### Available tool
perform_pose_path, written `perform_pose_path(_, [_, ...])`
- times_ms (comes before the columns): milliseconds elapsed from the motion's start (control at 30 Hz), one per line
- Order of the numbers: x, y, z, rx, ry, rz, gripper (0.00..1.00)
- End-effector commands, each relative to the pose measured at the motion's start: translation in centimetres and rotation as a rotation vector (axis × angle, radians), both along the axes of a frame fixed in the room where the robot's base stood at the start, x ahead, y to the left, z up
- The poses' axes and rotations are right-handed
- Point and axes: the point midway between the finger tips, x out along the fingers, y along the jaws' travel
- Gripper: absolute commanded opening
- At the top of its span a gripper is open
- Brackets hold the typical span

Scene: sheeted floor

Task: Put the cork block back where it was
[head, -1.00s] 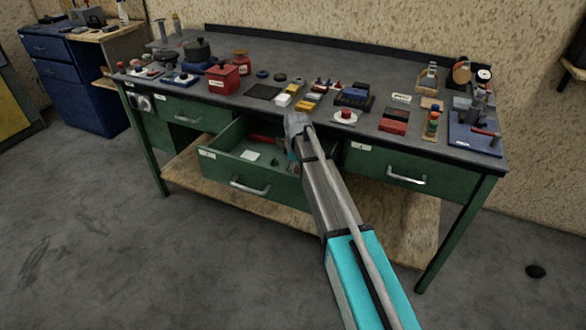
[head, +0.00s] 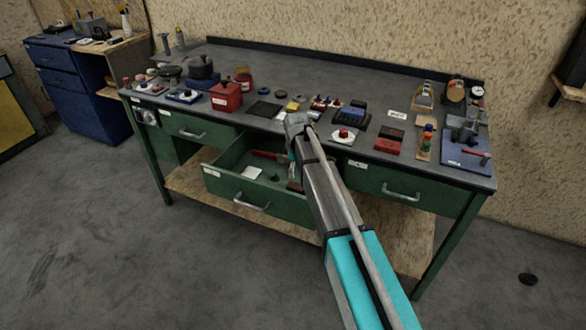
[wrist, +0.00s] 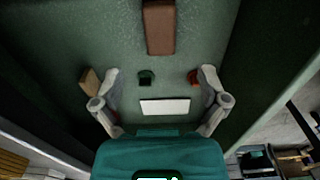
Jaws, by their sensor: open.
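My gripper (wrist: 160,74) is open and points down into the open green drawer (head: 240,192). Nothing is between its fingers in a grip. In the wrist view a tan block (wrist: 89,80) with a cork-like look lies on the drawer floor, just outside the left finger. A larger brown block (wrist: 160,27) lies farther up the picture, beyond the fingertips. I cannot tell for certain which of the two is the cork block. In the head view the arm end (head: 297,125) hides part of the drawer and the fingers.
The drawer also holds a white card (wrist: 165,106), a small dark green piece (wrist: 146,77) and a red piece (wrist: 193,77) close to the right finger. Its walls stand close on both sides. The bench top (head: 340,75) above carries a red box (head: 226,97) and many small items.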

Motion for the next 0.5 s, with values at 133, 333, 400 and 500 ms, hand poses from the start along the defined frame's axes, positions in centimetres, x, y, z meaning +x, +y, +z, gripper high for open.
perform_pose_path(133, [0.0, 0.0, 1.6, 0.000, 0.000, 0.000, 0.94])
perform_pose_path(333, [0.0, 0.0, 2.6, 0.000, 0.000, 0.000, 0.94])
perform_pose_path(400, [0.0, 0.0, 2.8, 0.000, 0.000, 0.000, 0.94])
perform_pose_path(500, [0.0, 0.0, 2.9, 0.000, 0.000, 0.000, 0.94])
